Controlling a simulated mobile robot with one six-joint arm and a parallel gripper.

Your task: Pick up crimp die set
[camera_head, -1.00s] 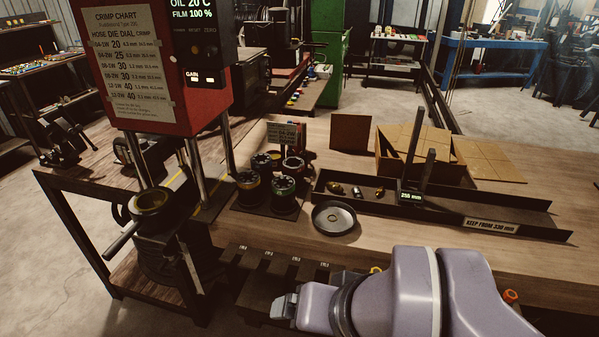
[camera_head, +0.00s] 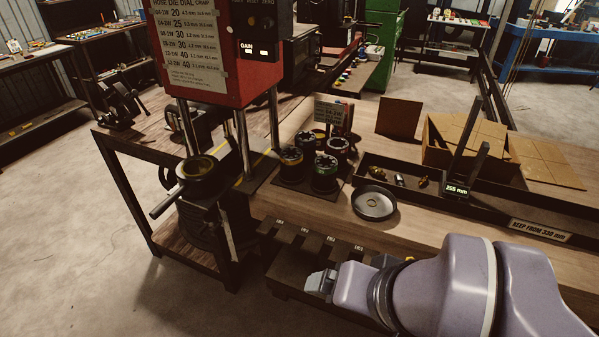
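The crimp die sets are several dark round dies with coloured bands, standing on a dark mat (camera_head: 302,203) on the wooden bench. A yellow-banded die (camera_head: 291,166) is at the front left and a green-banded die (camera_head: 324,174) is at the front right. A red-banded die (camera_head: 338,150) is behind on the right, and another die (camera_head: 306,144) is at the back left. My gripper (camera_head: 320,284) appears as a small grey end on my lilac arm, low in front of the bench, apart from the dies. Its fingers cannot be made out.
The red crimper (camera_head: 232,80) with a ring-shaped head (camera_head: 197,170) stands left of the dies. A round metal dish (camera_head: 375,202) lies to their right, before a long dark tray (camera_head: 500,208) with small fittings. A small sign (camera_head: 330,112) stands behind the dies. A slotted rack (camera_head: 290,252) fronts the bench.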

